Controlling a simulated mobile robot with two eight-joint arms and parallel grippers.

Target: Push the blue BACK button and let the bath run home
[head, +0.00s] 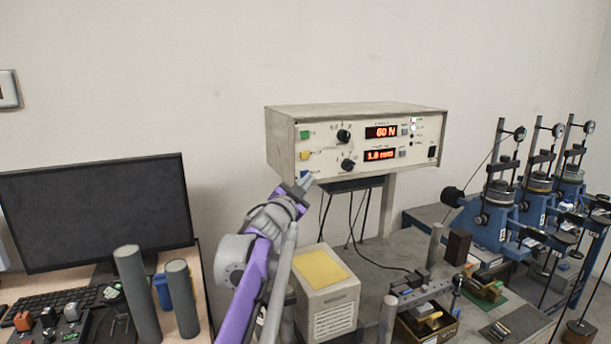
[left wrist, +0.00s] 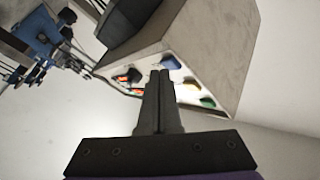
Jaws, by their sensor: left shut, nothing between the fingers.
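The control box (head: 350,150) is on the far wall side with green (head: 305,134), yellow (head: 305,155) and blue (head: 304,174) buttons down its left edge. My left gripper (head: 307,181) is shut and empty, with its tips at the blue button and partly covering it. In the left wrist view the shut fingertips (left wrist: 165,74) overlap the edge of the blue button (left wrist: 172,62); I cannot tell whether they touch it. The likely bath is a brass-coloured box (head: 440,328) on the bench, partly cut off. My right gripper is not in view.
Red displays (head: 381,132) on the box read 60 N and about 1.8. A white box with a yellow top (head: 322,270) stands below the control box, close to my left arm. A monitor (head: 100,210) and grey cylinders (head: 135,285) stand left. Blue presses (head: 495,225) stand right.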

